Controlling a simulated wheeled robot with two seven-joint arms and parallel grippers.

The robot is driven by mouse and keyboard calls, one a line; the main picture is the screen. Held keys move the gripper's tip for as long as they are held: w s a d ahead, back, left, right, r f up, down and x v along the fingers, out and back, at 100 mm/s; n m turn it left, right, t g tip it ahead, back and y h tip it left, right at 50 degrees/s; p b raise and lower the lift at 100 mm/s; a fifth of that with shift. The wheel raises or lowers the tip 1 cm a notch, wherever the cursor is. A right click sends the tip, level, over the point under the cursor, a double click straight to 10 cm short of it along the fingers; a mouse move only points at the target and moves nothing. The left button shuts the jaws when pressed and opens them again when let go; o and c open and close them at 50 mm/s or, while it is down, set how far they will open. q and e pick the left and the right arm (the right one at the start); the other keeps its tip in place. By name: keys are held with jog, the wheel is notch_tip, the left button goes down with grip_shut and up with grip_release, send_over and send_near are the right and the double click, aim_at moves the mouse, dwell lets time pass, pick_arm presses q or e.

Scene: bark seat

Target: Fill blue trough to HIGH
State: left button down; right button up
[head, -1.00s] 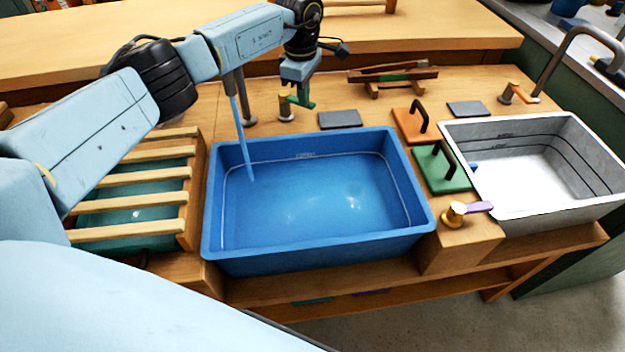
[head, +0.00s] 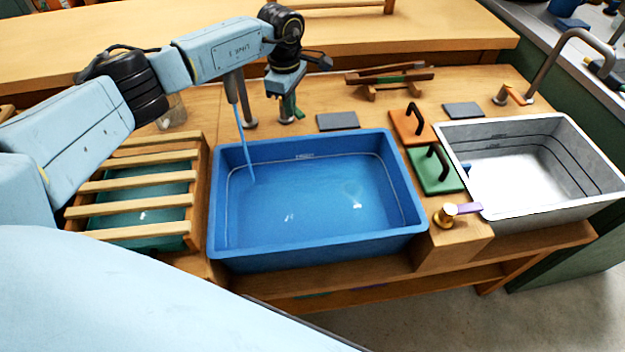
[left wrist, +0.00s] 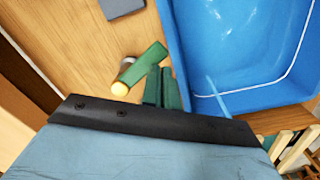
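The blue trough (head: 318,257) stands in the middle of the bench and holds water. A pale line runs round its inner walls, with a small unreadable label at the back; the water surface lies near this line, exact gap unclear. A stream (head: 243,150) falls from the spout (head: 233,88) into its back left part. My left gripper (head: 289,108) is behind the trough, pointing down. In the left wrist view its two dark green fingers (left wrist: 162,88) are close together beside a green lever (left wrist: 145,64) with a yellow knob; contact is unclear. My right gripper is out of view.
A white trough (head: 535,212) stands at the right. Between the troughs lie orange (head: 411,127) and green (head: 434,170) handled plates and a brass tap with a purple lever (head: 468,209). A slatted rack (head: 135,186) stands left of the blue trough.

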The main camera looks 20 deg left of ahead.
pick_arm(q)
jog(key=shift+s+a+f+g, duration=0.15)
jog(key=shift+s+a+f, duration=0.2)
jog(key=shift+f, duration=0.25)
jog(key=shift+s+a+f+g, duration=0.15)
jog(key=shift+s+a+f, duration=0.2)
jog(key=shift+f, duration=0.25)
jog(key=shift+w+d+r+p, duration=0.1)
jog(key=shift+w+r+p, duration=0.15)
jog(key=shift+r, duration=0.25)
jog(key=shift+w+r+p, duration=0.15)
jog(key=shift+r+p, duration=0.2)
jog(key=shift+r, duration=0.1)
jog(key=shift+w+d+r+p, duration=0.15)
jog(key=shift+w+r+p, duration=0.1)
jog(key=shift+r, duration=0.4)
jog(key=shift+w+d+r+p, duration=0.2)
jog(key=shift+r+p, duration=0.05)
jog(key=shift+r, duration=0.4)
jog(key=shift+w+d+r+p, duration=0.15)
jog(key=shift+w+r+p, duration=0.1)
jog(key=shift+r, duration=0.4)
